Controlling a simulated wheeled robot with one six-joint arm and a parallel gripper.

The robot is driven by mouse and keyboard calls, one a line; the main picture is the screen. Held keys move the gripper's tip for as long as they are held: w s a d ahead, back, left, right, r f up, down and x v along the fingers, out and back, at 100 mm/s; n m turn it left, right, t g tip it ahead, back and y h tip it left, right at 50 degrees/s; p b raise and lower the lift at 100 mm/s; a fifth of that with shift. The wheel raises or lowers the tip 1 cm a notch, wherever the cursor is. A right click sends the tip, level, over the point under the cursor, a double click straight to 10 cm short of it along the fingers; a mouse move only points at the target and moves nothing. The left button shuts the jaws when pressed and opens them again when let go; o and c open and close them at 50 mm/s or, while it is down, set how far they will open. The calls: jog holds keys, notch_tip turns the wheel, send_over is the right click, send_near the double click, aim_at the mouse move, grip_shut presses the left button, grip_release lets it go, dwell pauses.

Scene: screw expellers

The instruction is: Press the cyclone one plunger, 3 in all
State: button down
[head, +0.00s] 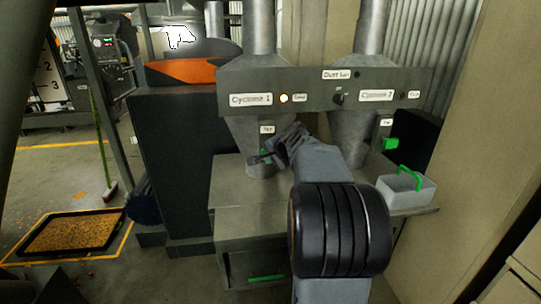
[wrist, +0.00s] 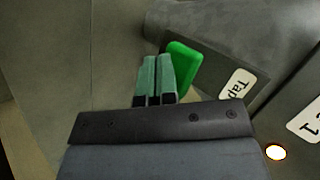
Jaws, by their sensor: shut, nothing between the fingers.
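The cyclone one cone (head: 240,133) hangs under a grey panel with a "Cyclone 1" label (head: 251,99). A lit lamp (head: 284,98) is beside that label and also shows in the wrist view (wrist: 275,152). The green cyclone one plunger (wrist: 185,68) shows in the wrist view beside the "Tap" label (wrist: 238,85). In the head view my gripper (head: 264,158) mostly hides it. My gripper (wrist: 157,62) is shut and empty, its fingertips right at the plunger's left edge. I cannot tell whether they touch it.
The cyclone two cone (head: 350,135) with its green plunger (head: 390,144) is to the right. A grey bin with a green handle (head: 405,190) stands on the metal bench (head: 228,185). A tray of grain (head: 72,233) lies on the floor at left.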

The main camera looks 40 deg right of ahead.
jog(key=shift+w+d+p, duration=0.25)
jog(key=shift+w, duration=0.2)
jog(key=shift+w+d+p, duration=0.2)
jog(key=shift+w, duration=0.25)
dwell(0.8)
jog(key=shift+s, duration=0.1)
jog(key=shift+s+a+b, duration=0.35)
jog(key=shift+s+b, duration=0.15)
jog(key=shift+s, duration=0.15)
jog(key=shift+s+a+b, duration=0.35)
jog(key=shift+s+b, duration=0.1)
jog(key=shift+s, duration=0.2)
jog(key=shift+s+a+b, duration=0.35)
jog(key=shift+s, duration=0.4)
jog(key=shift+s+a+b, duration=0.4)
jog(key=shift+s, duration=0.35)
jog(key=shift+s+a+b, duration=0.35)
jog(key=shift+s, duration=0.4)
dwell(0.8)
